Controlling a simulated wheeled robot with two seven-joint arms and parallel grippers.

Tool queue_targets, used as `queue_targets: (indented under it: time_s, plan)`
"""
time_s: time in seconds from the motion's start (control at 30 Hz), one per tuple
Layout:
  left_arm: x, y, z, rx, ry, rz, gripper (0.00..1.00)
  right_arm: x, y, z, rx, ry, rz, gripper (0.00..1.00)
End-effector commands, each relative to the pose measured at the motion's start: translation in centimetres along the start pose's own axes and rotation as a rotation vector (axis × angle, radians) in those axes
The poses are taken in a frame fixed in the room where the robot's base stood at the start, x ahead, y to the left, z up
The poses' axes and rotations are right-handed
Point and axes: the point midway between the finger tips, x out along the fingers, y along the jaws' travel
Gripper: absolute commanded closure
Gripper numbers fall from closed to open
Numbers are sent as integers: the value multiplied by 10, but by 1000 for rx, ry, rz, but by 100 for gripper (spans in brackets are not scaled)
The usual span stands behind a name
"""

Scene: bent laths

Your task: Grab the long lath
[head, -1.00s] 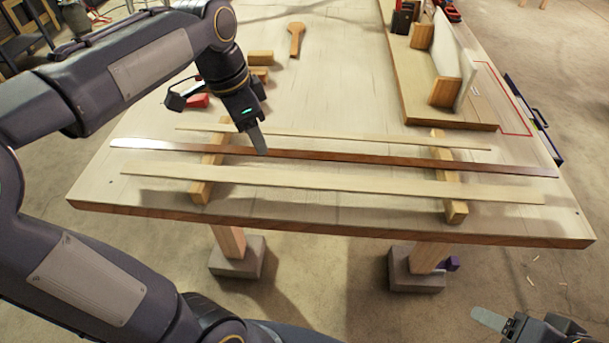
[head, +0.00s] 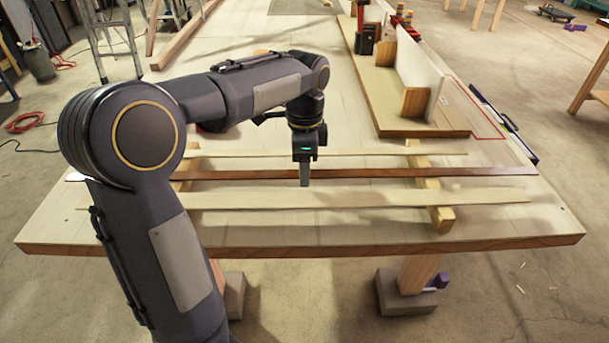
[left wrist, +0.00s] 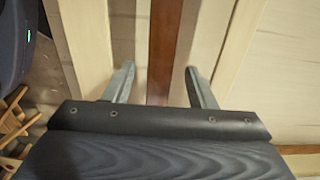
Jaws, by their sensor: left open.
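Three laths lie side by side across two wooden bearers. The dark brown middle lath (head: 400,173) reaches farthest at both ends and looks like the long one; it also shows in the left wrist view (left wrist: 166,35). A pale lath (head: 400,198) lies in front of it and a thinner, shorter pale lath (head: 380,153) behind it. My left gripper (head: 305,174) points down at about the middle of the dark lath. In the left wrist view its open fingers (left wrist: 160,72) stand either side of that lath, apart from it. I cannot tell their height. My right gripper is out of view.
The right bearer (head: 441,217) stands clear in view; my left arm partly hides the left one. A wooden board with an upright panel (head: 425,80) stands behind the laths at right. The table's front strip (head: 400,232) is bare.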

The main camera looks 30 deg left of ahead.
Motion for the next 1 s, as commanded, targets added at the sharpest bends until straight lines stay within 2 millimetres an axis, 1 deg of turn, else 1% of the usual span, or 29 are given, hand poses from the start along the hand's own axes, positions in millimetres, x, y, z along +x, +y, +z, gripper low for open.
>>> queue_targets:
  time_s: [0.17, 0.2, 0.5, 0.57, 0.6, 0.87, 1.0]
  plan:
    - [0, 0, 0, -1, 1, 0, 49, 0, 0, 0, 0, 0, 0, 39]
    - [0, 0, 0, -1, 1, 0, 50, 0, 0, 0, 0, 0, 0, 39]
    - [0, 0, 0, 0, 1, 0, 90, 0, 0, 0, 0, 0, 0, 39]
    - [0, 0, 0, 0, 1, 0, 98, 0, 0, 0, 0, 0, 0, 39]
    - [0, 0, 0, 0, 1, 0, 100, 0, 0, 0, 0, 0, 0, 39]
    - [-2, 0, 0, 0, 1, -1, 100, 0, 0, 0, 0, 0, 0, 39]
    - [-11, 0, 0, 0, 2, -1, 100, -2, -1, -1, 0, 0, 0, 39]
